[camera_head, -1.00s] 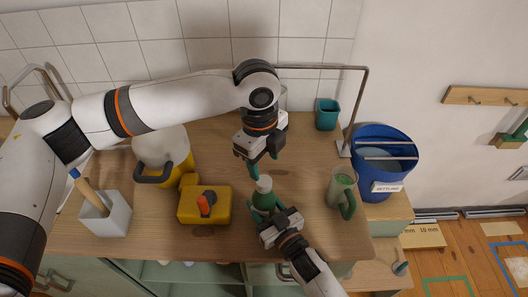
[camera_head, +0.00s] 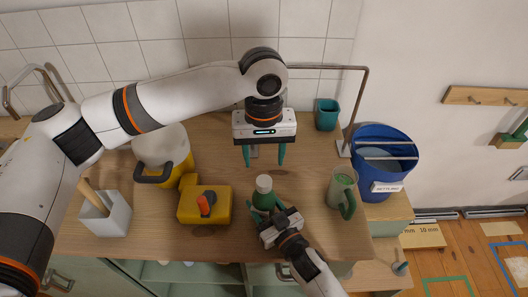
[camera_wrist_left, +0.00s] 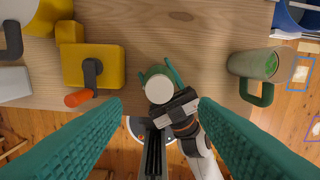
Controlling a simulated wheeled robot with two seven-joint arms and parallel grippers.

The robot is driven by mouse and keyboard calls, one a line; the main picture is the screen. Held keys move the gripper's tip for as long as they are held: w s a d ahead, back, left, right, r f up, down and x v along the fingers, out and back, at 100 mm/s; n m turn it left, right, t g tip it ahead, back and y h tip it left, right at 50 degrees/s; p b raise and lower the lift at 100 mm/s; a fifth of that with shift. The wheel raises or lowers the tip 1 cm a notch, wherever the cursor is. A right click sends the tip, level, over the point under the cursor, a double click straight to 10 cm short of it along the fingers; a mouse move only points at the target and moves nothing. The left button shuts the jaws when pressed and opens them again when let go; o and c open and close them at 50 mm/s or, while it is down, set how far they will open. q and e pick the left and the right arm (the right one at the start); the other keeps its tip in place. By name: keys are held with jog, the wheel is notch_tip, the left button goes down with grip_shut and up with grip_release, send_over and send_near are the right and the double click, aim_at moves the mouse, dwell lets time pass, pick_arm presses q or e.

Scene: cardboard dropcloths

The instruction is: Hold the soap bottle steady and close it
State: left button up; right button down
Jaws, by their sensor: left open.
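The green soap bottle (camera_head: 263,201) stands upright near the front middle of the worktop, with a white top (camera_head: 264,183). In the left wrist view the round white top (camera_wrist_left: 159,88) is seen from above; I cannot tell how firmly it is closed. My right gripper (camera_head: 263,209) is at the bottle from the front, its teal fingers on either side of the bottle's body, shut on it. My left gripper (camera_head: 264,162) is open and empty, above and behind the bottle, fingers pointing down. In the left wrist view its fingers frame the bottle, apart from it.
A yellow box with an orange-tipped handle (camera_head: 205,205) lies left of the bottle. A green mug (camera_head: 342,188) stands to the right. A yellow-and-white jug (camera_head: 162,150), a white holder (camera_head: 105,214), a teal cup (camera_head: 327,114) and a blue bucket (camera_head: 385,165) stand further off.

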aim_at(264, 180)
pick_arm(q)
jog(key=n, duration=0.4)
jog(key=shift+r, duration=0.1)
jog(key=shift+f, duration=4.05)
jog(key=c, duration=1)
jog(key=shift+c, duration=0.2)
